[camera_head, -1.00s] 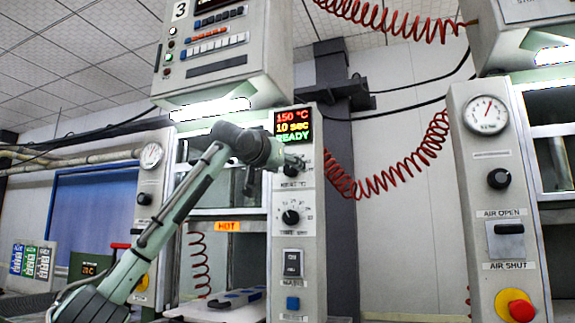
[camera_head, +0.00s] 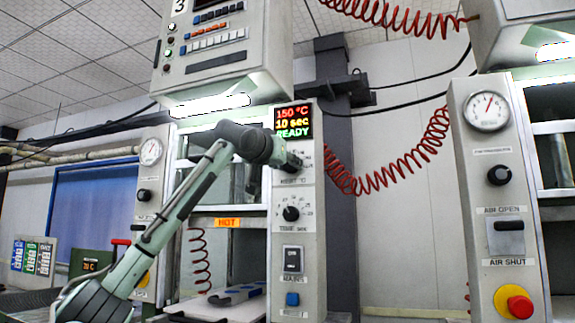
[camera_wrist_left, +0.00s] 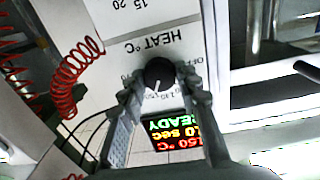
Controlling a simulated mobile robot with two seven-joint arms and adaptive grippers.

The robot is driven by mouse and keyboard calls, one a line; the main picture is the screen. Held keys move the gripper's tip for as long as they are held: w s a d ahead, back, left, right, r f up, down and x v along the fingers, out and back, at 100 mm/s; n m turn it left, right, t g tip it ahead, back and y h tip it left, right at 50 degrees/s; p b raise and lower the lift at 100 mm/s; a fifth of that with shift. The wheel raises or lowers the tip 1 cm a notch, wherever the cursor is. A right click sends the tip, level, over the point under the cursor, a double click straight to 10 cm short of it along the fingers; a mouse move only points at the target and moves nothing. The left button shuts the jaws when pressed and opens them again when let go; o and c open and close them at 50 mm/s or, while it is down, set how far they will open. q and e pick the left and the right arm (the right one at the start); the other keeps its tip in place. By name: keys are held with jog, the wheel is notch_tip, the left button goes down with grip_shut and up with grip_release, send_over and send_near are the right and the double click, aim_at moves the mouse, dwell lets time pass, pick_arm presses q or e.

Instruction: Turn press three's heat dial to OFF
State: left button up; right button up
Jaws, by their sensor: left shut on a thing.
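Press three's heat dial (camera_wrist_left: 159,72) is a round black knob on the white control column (camera_head: 297,247). In the wrist view its pale pointer line faces the numbers on the display side, not the OFF print beside the knob. My left gripper (camera_head: 297,161) is at the dial, its two fingers on either side of the knob and shut on it; it fills the lower wrist view (camera_wrist_left: 160,86). In the head view the gripper mostly hides the dial. The display (camera_head: 293,121) reads 150 °C, 10 sec, READY. My right gripper is not in view.
Below the heat dial are a time dial (camera_head: 291,213), a mains switch (camera_head: 292,260) and a blue button (camera_head: 292,299). An orange HOT sign (camera_head: 227,223) is on the press. A red coiled hose (camera_head: 375,175) hangs to the right. Another press column (camera_head: 495,180) stands further right.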

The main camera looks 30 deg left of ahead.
pick_arm(q)
jog(key=shift+n, duration=0.3)
jog(key=n+b, duration=0.1)
jog(key=n, duration=0.3)
jog(key=shift+f, duration=0.1)
jog(key=n+b, duration=0.1)
jog(key=n, duration=0.7)
jog(key=shift+n, duration=0.4)
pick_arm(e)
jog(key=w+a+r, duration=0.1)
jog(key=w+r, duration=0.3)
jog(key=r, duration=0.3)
pick_arm(q)
jog(key=shift+f+n+y+p, duration=0.15)
jog(key=shift+n+p, duration=0.35)
jog(key=shift+n, duration=2.3)
jog(key=shift+n+y+p, duration=0.15)
jog(key=shift+n+p, duration=0.35)
jog(key=shift+n, duration=2.3)
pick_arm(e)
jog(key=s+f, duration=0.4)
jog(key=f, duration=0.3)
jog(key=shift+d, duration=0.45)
